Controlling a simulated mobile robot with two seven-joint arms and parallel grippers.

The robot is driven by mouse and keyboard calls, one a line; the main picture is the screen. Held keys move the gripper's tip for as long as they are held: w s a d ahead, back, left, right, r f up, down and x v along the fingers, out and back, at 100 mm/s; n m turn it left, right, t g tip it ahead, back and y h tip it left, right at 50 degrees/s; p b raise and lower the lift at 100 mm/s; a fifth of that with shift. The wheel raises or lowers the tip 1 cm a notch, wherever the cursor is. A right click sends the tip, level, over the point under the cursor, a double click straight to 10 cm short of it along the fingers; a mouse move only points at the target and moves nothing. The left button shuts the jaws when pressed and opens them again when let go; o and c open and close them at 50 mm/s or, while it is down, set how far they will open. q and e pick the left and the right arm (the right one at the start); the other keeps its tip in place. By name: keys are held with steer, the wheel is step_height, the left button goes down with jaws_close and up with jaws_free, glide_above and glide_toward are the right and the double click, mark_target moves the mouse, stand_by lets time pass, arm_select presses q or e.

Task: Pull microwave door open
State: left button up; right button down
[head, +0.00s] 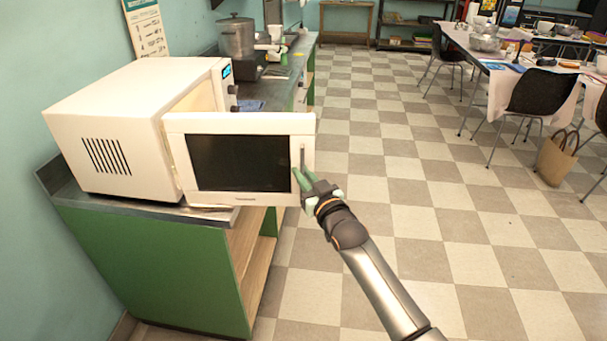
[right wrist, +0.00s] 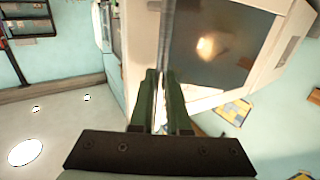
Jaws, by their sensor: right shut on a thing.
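The white microwave (head: 120,110) stands on the counter at the left in the head view. Its door (head: 240,123), with a dark window, is swung partly open, and a gap shows between door and body. The vertical door handle (head: 303,157) is near the door's free edge. My right gripper (head: 300,175) is at that edge with its green fingers closed on the handle. In the right wrist view the two green fingers (right wrist: 163,95) pinch the thin handle bar (right wrist: 166,35), with the dark window (right wrist: 220,40) beside it. My left gripper is not in view.
The microwave sits on a green cabinet (head: 150,265) with a dark countertop. A metal pot (head: 236,37) stands farther back on the counter. The checkered floor (head: 390,180) to the right is open. Tables, black chairs (head: 540,92) and a paper bag (head: 556,160) stand at the far right.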

steer(key=shift+a, duration=0.2)
steer(key=c, duration=0.9)
jaws_free()
steer(key=shift+d, duration=0.1)
steer(key=v, duration=1.2)
steer(key=shift+s, duration=0.2)
